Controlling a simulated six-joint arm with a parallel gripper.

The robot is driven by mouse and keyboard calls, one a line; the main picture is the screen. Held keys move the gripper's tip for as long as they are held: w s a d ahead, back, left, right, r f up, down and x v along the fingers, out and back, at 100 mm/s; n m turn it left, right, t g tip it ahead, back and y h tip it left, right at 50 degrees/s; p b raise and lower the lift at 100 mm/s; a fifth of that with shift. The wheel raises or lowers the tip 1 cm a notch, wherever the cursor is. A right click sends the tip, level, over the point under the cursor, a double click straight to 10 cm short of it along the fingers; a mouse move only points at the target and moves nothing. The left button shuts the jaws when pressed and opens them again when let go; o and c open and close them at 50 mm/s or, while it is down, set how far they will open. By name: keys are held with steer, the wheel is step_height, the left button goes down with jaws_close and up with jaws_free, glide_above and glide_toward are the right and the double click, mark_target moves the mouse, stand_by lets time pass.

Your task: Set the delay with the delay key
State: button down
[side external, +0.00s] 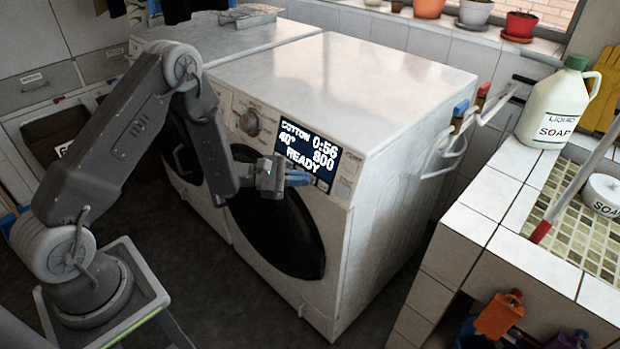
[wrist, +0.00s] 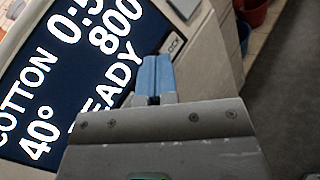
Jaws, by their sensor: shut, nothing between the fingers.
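The white washing machine (side external: 345,85) has a dark display (side external: 306,149) reading COTTON, 0:56, 40°, 800 and READY. The display (wrist: 60,75) fills the left of the wrist view, cut off by the frame and partly hidden by my gripper. Small keys (side external: 322,185) sit in a row under the display. My gripper covers part of this row, and I cannot tell which key is the delay key. My gripper (side external: 300,178) is shut and empty, its blue fingertips in front of the panel just below the display. The fingers (wrist: 152,75) also show in the wrist view. I cannot tell whether they touch the panel.
A round dial (side external: 249,123) sits left of the display, and the dark round door (side external: 285,232) is below my gripper. A tiled sink counter (side external: 505,195) with a soap bottle (side external: 556,105) stands to the right. The floor before the machine is clear.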

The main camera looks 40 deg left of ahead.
steer(key=shift+w+f, duration=0.1)
steer(key=shift+w, duration=0.25)
stand_by(0.5)
steer(key=shift+s, duration=0.1)
steer(key=shift+s+r, duration=0.25)
steer(key=shift+s, duration=0.4)
steer(key=shift+s+r, duration=0.3)
steer(key=shift+s, duration=0.5)
steer(key=shift+s+r, duration=0.25)
steer(key=shift+s, duration=0.5)
steer(key=shift+s+r, duration=0.3)
steer(key=shift+s, duration=0.5)
stand_by(1.7)
steer(key=s, duration=0.1)
steer(key=s+r, duration=0.1)
steer(key=s, duration=0.1)
steer(key=shift+s+r, duration=0.1)
steer(key=shift+s, duration=0.2)
steer(key=shift+w, duration=0.1)
